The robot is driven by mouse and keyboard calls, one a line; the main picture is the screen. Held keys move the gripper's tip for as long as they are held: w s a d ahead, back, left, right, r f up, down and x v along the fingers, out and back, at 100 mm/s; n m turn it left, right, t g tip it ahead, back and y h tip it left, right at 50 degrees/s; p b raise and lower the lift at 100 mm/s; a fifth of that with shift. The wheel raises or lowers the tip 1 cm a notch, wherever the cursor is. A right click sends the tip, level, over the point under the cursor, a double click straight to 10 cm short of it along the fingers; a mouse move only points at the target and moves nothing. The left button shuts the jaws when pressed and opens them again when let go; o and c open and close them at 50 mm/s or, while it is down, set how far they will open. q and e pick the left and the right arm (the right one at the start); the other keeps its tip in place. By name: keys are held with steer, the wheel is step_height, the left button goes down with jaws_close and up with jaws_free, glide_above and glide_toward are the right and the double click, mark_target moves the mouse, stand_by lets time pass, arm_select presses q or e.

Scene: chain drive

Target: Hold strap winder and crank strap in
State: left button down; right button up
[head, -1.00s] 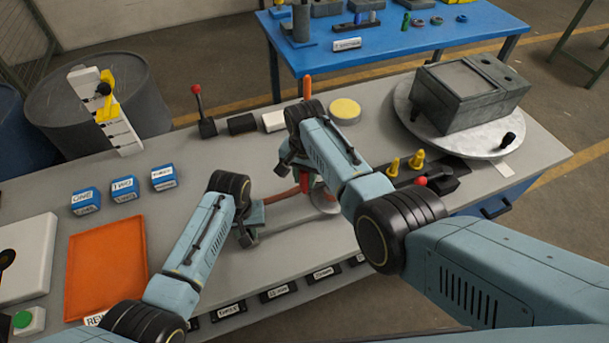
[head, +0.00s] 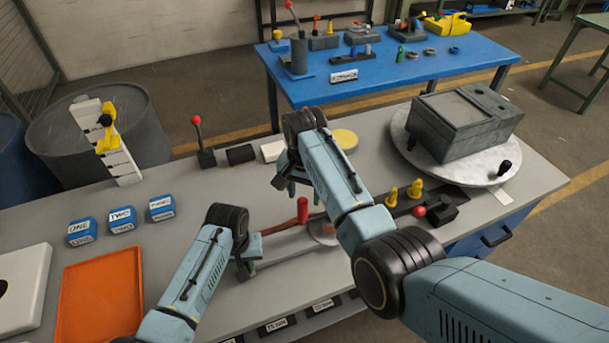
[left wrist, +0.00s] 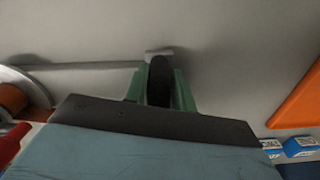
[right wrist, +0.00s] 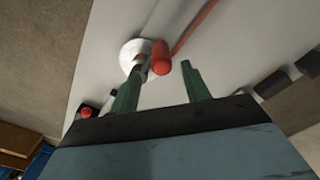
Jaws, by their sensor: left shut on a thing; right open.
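The strap winder's pale disc (head: 322,232) lies on the grey bench, partly hidden by my right arm. Its brownish hub shows in the right wrist view (right wrist: 138,58) and left wrist view (left wrist: 12,97). An upright red crank grip (head: 303,209) stands beside the hub; it also shows in the right wrist view (right wrist: 161,58). A thin red strip (right wrist: 196,27) runs away from there. My left gripper (head: 245,264) is shut on a dark upright handle (left wrist: 160,82), at the end of a thin grey bar from the disc. My right gripper (right wrist: 163,70) is open above the red grip, apart from it.
An orange tray (head: 100,290) and several blue labelled blocks (head: 122,219) are on the left. A round turntable (head: 408,150) with a grey box (head: 465,120) is at the right. A red-knobbed lever (head: 200,140) stands at the back; yellow pegs (head: 415,188) are right of my right arm.

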step_height(320, 180, up, 6)
steer(key=shift+r, duration=0.1)
steer(key=shift+d, duration=0.15)
steer(key=c, duration=0.4)
steer(key=shift+w+d+t, duration=0.15)
steer(key=shift+d+t, duration=0.15)
steer(key=shift+d, duration=0.05)
steer(key=shift+c, duration=1.2)
steer(key=shift+d+r+n+t+h, duration=0.15)
steer(key=shift+d+r+t, duration=0.05)
steer(key=shift+d+t, duration=0.2)
steer(key=shift+d+r+n+t+h, duration=0.2)
steer(key=shift+d+t, duration=0.1)
steer(key=shift+d, duration=0.2)
jaws_close()
steer(key=s+a+f+n+t+y, duration=0.15)
steer(key=s+n, duration=0.35)
steer(key=s, duration=0.7)
steer(key=w+a+f, duration=0.1)
steer(key=w+f, duration=0.6)
steer(key=f, duration=0.2)
steer(key=shift+w+a+t, duration=0.2)
steer(key=shift+w+t, duration=0.15)
steer(key=shift+t, duration=0.1)
